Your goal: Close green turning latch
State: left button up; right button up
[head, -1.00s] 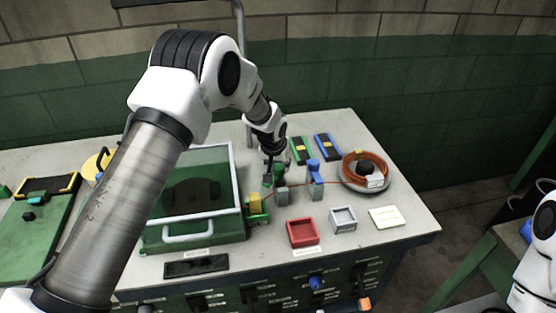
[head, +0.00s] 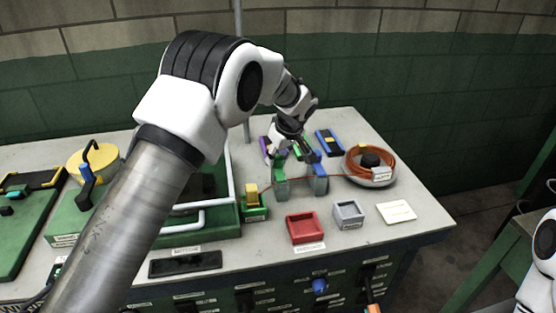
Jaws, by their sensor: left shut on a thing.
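The green turning latch (head: 278,166) sits on top of a small grey post on the workbench. My left gripper (head: 292,156) is low over the pair of posts, at the green latch. Its jaws are shut on the green latch, though the contact is small and partly hidden by the fingers. A blue latch (head: 319,166) stands on the second grey post to the right. An orange cable (head: 337,179) runs past the posts to a coil. My right gripper is out of view; only part of my right arm shows at the right edge.
The orange cable coil (head: 355,160) lies in a grey dish at the right. A red bin (head: 303,229), a grey bin (head: 348,215) and a white card (head: 396,212) stand in front. A yellow and green block (head: 254,205) and a glass-lidded green case are left.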

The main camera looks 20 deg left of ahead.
pick_arm(q)
jog(key=shift+f+n, duration=0.1)
jog(key=shift+n, duration=0.3)
jog(key=o, duration=1.1)
jog(key=shift+o, duration=0.2)
jog(key=v, duration=1.2)
jog(key=shift+w, duration=0.25)
